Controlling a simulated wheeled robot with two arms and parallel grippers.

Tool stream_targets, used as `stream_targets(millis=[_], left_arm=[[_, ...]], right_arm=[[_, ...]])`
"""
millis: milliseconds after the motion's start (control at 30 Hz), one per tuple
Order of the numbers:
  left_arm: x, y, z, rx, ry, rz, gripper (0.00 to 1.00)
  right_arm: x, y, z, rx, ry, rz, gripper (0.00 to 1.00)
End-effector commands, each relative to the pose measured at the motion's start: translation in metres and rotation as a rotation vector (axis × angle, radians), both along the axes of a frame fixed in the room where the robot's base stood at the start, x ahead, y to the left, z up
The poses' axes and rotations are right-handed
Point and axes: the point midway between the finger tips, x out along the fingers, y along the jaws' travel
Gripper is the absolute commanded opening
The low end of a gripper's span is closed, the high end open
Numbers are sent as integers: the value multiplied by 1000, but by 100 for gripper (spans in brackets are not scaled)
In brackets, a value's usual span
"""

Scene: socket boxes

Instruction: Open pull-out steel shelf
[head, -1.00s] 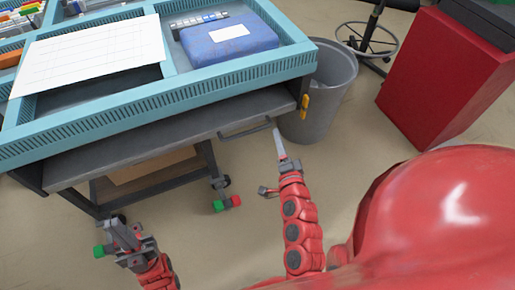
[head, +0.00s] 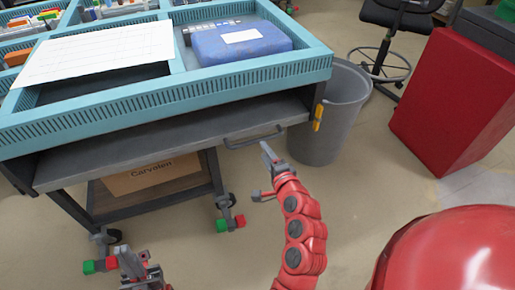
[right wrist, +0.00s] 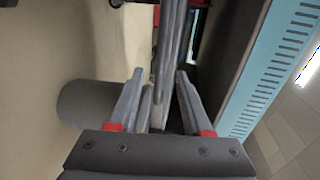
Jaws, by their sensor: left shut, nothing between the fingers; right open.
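The dark grey pull-out steel shelf (head: 150,150) sits under the teal tray top of the cart, with a bar handle (head: 253,139) on its front edge near the right end. My right gripper (head: 267,152) is open just in front of the handle's right end. In the right wrist view the open fingers (right wrist: 160,76) are spread to either side of a grey bar (right wrist: 168,50), which looks like the handle; contact cannot be told. My left gripper (head: 128,260) is shut and empty at the lower left, low and away from the shelf.
A grey bin (head: 328,115) stands right of the cart, close to my right gripper. A red cabinet (head: 455,105) and a wheeled chair (head: 390,30) are further right. A cardboard box (head: 150,176) lies on the cart's lower level. The floor in front is clear.

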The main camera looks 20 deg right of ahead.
Motion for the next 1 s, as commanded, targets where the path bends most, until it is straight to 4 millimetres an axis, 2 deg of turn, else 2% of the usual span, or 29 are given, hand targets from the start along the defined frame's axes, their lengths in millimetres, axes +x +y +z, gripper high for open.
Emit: stream_targets(millis=[100,333,500,767,867,1000], left_arm=[[0,0,-1,0,-2,0,0],[0,0,-5,0,-2,0,0],[0,0,-6,0,-2,0,0],[0,0,-5,0,-2,0,0],[0,0,-5,0,-1,0,0],[0,0,-5,0,-2,0,0]], right_arm=[[28,0,-4,-3,0,-1,50],[63,2,-11,-2,1,0,50],[73,2,-13,-2,1,-2,50],[74,1,-14,-3,1,-3,50],[74,1,-14,-2,1,-2,35],[74,2,-14,-2,1,-2,10]])
